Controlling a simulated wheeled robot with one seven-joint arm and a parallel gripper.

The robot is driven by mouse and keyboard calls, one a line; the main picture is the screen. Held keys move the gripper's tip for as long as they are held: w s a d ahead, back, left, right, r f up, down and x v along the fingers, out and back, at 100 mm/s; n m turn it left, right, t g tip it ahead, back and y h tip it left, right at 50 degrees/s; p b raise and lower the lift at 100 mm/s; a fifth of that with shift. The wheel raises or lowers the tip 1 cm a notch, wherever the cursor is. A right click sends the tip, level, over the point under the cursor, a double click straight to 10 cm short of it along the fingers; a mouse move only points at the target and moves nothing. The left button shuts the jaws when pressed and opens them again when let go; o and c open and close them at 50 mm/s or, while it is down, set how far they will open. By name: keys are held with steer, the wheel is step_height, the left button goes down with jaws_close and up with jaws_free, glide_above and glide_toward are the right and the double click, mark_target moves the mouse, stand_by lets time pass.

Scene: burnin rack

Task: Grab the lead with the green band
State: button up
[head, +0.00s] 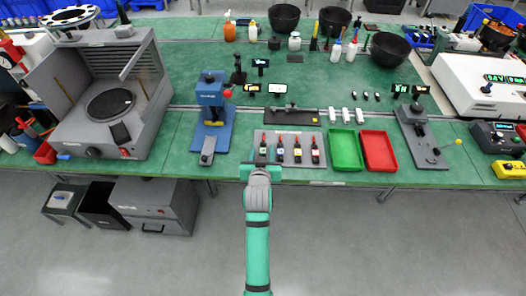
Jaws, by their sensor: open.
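Several dark leads with reddish ends lie side by side on a grey board (322,162) at the table's front edge. The leftmost lead (263,145) is partly hidden by my gripper; its band may be green, but it is too small to be sure. To its right are a second lead (280,149), a third lead (297,150) and another lead (315,151); their bands are small pale, yellow or reddish marks. My gripper (260,165) is open, at the board's front left edge, just in front of the leftmost lead. No lead shows held in it.
A green tray (346,165) and a red tray (379,165) stand right of the board. A blue press (211,105) stands left, beside a large grey machine (147,137). A dark fixture (292,120) lies behind the leads. The floor in front is clear.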

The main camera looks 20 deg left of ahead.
mark_target(263, 145)
steer(key=shift+x, duration=1.6)
jaws_close()
steer(key=shift+w+r, duration=0.1)
